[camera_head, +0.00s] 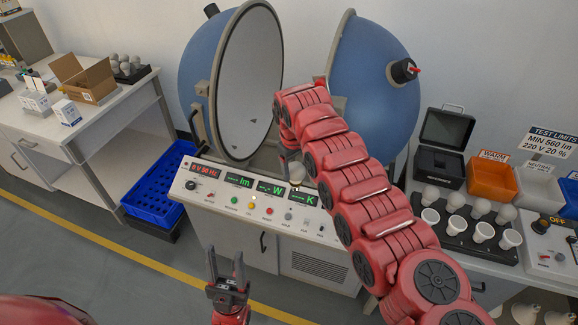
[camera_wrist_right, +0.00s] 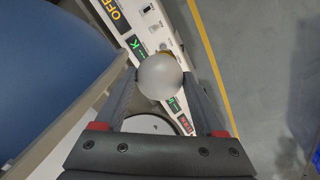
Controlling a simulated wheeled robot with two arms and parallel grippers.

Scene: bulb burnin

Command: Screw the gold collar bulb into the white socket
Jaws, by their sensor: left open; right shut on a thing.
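A frosted white bulb (camera_wrist_right: 160,76) is between the fingers of my right gripper (camera_wrist_right: 157,82) in the right wrist view, its round glass toward the camera. A sliver of gold collar (camera_wrist_right: 167,52) shows at its far edge. In the head view my right arm reaches across the console to the open blue sphere (camera_head: 239,85), and its links hide most of the gripper. My left gripper (camera_head: 225,264) is open and empty, low in front of the console. I cannot make out the white socket for certain in either view.
The console (camera_head: 270,212) has lit displays and buttons. On the right bench, a black tray (camera_head: 462,240) holds several bulbs, near an orange bin (camera_head: 492,179) and a black case (camera_head: 443,140). A blue crate (camera_head: 150,203) stands left. Floor in front is clear.

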